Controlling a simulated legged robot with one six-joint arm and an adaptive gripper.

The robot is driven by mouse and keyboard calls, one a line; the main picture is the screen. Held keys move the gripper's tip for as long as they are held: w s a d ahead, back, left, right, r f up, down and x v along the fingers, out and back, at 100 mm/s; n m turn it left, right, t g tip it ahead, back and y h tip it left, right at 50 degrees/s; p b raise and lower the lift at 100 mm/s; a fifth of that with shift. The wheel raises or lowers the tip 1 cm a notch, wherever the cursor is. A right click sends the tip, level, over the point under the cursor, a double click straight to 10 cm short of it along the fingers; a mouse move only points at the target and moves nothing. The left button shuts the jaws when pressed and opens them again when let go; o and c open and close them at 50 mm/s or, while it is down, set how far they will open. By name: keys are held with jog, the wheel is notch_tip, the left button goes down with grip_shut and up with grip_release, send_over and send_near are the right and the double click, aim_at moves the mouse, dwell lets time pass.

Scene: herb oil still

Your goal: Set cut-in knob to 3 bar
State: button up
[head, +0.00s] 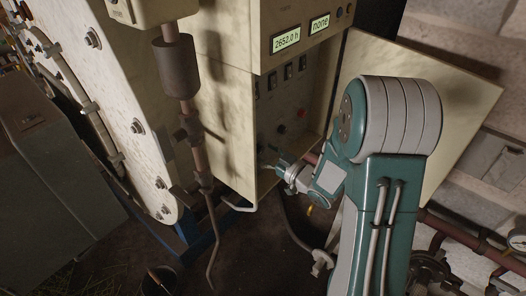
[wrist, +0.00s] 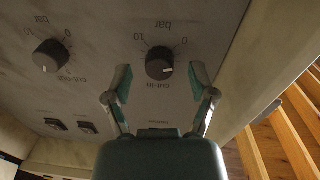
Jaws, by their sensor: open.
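The cut-in knob (wrist: 160,62) is round and black on a pale panel, and it appears upside down in the wrist view. Its scale has 0 and 10 marked, with "bar" between them. The knob's white mark points to the lower right in that picture; I cannot read an exact value. My gripper (wrist: 160,72) is open, with one finger on each side of the knob. Whether the fingers touch it I cannot tell. In the head view my gripper (head: 278,166) is at the lower part of the control cabinet (head: 226,125), and the knob cannot be made out there.
A similar cut-out knob (wrist: 51,56) sits to the left in the wrist view, with switches (wrist: 70,126) below it. In the head view an open cabinet door (head: 465,95) stands right of my arm. A vertical pipe (head: 190,125) runs left of the cabinet.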

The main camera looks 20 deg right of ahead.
jog(key=shift+w+a, duration=0.3)
jog(key=shift+w, duration=0.1)
grip_shut()
jog(key=shift+m, duration=0.3)
jog(key=m, duration=0.5)
jog(key=shift+r, duration=0.1)
jog(key=m, duration=0.4)
jog(key=shift+d+m, duration=0.1)
jog(key=shift+m, duration=0.2)
dwell(0.4)
